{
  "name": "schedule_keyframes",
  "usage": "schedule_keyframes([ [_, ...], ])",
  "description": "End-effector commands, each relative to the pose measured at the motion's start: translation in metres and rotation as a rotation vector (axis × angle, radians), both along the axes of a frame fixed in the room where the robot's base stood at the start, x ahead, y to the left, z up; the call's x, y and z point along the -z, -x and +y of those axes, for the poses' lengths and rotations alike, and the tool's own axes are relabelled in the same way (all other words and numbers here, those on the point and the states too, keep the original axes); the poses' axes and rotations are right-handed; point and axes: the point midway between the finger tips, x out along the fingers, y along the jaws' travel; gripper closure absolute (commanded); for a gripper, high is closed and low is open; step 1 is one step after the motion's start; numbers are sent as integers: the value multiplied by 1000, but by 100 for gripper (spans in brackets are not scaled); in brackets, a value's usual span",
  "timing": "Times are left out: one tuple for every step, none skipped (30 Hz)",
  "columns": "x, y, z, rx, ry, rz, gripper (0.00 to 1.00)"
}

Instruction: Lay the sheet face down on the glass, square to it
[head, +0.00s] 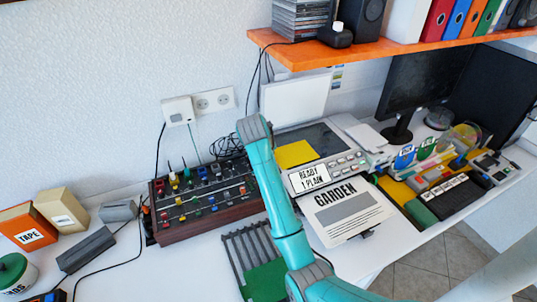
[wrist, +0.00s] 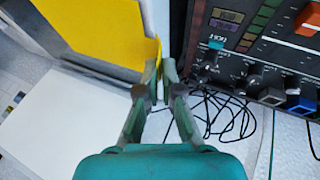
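The yellow sheet (head: 296,154) covers the near left part of the dark glass (head: 318,136) on the copier, whose white lid (head: 294,98) stands open. Bare glass shows behind the sheet and to its right. The sheet's visible edges look turned relative to the glass. In the wrist view the sheet (wrist: 100,30) shows plain yellow, and one edge curls up to my fingertips. My gripper (wrist: 160,72) is closed on that edge at the copier's side. In the head view my arm hides the gripper and the sheet's left end. Any print on its underside is hidden.
The mixer (head: 205,200) stands close left of the copier, with black cables behind it. The control panel (head: 325,173) reads READY 1 PLAIN. A printed GARDEN page (head: 348,213) lies in front. An orange shelf (head: 380,52) overhangs the back.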

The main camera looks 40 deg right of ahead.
Motion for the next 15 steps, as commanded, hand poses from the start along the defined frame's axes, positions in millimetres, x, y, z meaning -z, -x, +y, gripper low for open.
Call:
schedule_keyframes([
  [1, 0, 0, 0, 0, 1, 100],
  [2, 0, 0, 0, 0, 1, 100],
  [1, 0, 0, 0, 0, 0, 86],
  [1, 0, 0, 0, 0, 0, 78],
  [1, 0, 0, 0, 0, 0, 71],
  [1, 0, 0, 0, 0, 0, 65],
  [1, 0, 0, 0, 0, 0, 65],
  [1, 0, 0, 0, 0, 0, 65],
  [1, 0, 0, 0, 0, 0, 65],
  [1, 0, 0, 0, 0, 0, 65],
  [1, 0, 0, 0, 0, 0, 65],
  [1, 0, 0, 0, 0, 0, 65],
  [1, 0, 0, 0, 0, 0, 65],
  [1, 0, 0, 0, 0, 0, 65],
  [0, 0, 1, 0, 0, -1, 65],
])
